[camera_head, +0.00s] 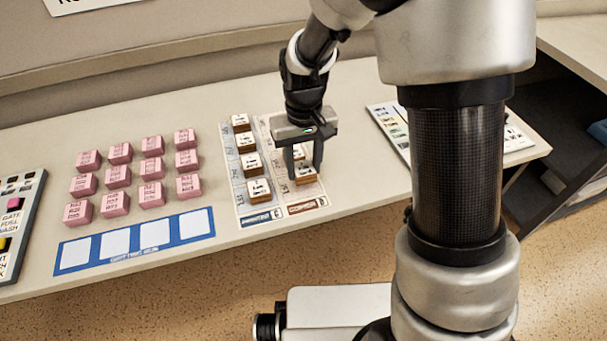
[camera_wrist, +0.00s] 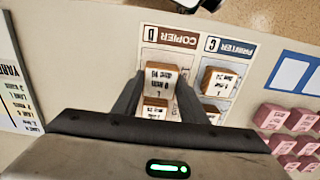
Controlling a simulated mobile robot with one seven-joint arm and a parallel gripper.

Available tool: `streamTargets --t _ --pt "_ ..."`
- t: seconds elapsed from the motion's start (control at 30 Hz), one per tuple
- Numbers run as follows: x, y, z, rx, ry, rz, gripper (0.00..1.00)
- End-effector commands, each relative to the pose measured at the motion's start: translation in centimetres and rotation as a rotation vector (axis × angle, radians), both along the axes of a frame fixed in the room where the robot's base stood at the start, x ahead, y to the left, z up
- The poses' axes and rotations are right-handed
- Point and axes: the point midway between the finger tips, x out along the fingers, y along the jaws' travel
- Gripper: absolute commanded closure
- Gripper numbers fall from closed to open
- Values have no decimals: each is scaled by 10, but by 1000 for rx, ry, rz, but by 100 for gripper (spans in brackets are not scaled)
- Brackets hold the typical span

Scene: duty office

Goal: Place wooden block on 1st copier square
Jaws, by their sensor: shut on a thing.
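My gripper (camera_head: 304,170) is shut on a wooden block (camera_head: 306,179) with a white printed top, at the near part of the brown-labelled copier column (camera_head: 307,207). The wrist view shows the held block (camera_wrist: 158,76) upright between the two fingers, close to the "COPIER D" label (camera_wrist: 172,37). Another wooden block (camera_wrist: 155,103) in the same column is just behind it, partly hidden by my gripper. I cannot tell whether the held block touches the sheet. The rest of the copier column is mostly hidden by my gripper in the head view.
The printer column (camera_head: 262,217) beside it holds several similar blocks (camera_head: 258,190). Pink blocks (camera_head: 117,176) stand in rows at left, behind a blue-framed strip of white squares (camera_head: 135,240). A board (camera_head: 390,127) lies at right. The table's front edge is close to the sheet.

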Motion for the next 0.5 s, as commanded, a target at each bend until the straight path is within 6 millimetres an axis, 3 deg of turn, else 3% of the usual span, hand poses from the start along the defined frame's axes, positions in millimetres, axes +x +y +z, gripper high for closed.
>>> streamTargets --t 0.17,0.5 --pt "-1 0 -27 -1 4 0 84" --pt "0 0 -31 0 1 0 84"
